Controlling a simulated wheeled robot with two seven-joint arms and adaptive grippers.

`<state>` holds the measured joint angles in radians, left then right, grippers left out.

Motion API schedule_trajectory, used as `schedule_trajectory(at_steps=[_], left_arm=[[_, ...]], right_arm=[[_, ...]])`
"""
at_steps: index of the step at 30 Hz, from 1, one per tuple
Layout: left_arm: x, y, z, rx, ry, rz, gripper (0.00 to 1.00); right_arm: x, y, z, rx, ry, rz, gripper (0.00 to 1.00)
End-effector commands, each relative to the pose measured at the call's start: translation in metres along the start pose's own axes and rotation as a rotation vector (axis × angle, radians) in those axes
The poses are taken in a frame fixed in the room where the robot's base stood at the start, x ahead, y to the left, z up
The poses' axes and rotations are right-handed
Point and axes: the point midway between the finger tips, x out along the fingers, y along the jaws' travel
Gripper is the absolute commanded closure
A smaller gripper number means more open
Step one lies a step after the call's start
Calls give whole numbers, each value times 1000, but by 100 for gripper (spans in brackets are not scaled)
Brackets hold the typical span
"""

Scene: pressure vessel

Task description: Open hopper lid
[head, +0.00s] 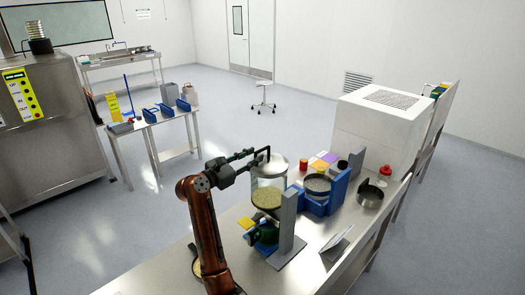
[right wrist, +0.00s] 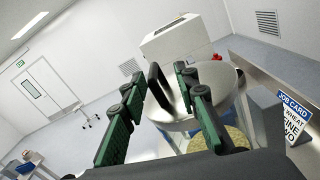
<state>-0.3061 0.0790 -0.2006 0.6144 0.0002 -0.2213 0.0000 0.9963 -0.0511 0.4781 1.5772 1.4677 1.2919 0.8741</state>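The hopper (head: 268,198) is a clear cylinder with beige grain inside, on the steel bench. Its round silver lid (head: 274,164) sits at its top. In the right wrist view the lid (right wrist: 208,86) fills the middle, with grain showing below it. A dark upright handle (right wrist: 157,86) stands at the lid's left side. My right gripper (head: 257,155) reaches over the lid from the left. In the right wrist view its green fingers (right wrist: 160,84) are apart, with the handle between them; I cannot tell if either touches it. My left gripper is out of view.
A blue device with a round sieve (head: 318,184), a steel pot (head: 370,196) and a red-capped item (head: 385,171) stand right of the hopper. A grey upright (head: 288,222) stands close in front of it. A job card (right wrist: 294,112) stands on the bench. A large white box (head: 375,130) is behind.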

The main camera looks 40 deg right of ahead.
Motion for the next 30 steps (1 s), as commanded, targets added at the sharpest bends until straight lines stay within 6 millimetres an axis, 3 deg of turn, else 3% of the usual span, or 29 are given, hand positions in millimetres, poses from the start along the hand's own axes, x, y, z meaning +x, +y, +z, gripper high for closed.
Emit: schedule_trajectory(at_steps=[3,6,12,15,23,30], left_arm=[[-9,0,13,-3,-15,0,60],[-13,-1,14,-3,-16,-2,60],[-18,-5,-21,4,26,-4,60],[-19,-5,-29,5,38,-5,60],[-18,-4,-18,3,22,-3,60],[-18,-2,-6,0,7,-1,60]], right_arm=[[24,3,0,-9,-4,-8,73],[40,4,-1,-11,-4,-9,73],[63,5,-2,-9,-5,-7,73],[68,5,-3,-10,-3,-6,73],[69,4,-4,-10,-4,-6,73],[68,4,-4,-10,-4,-6,88]])
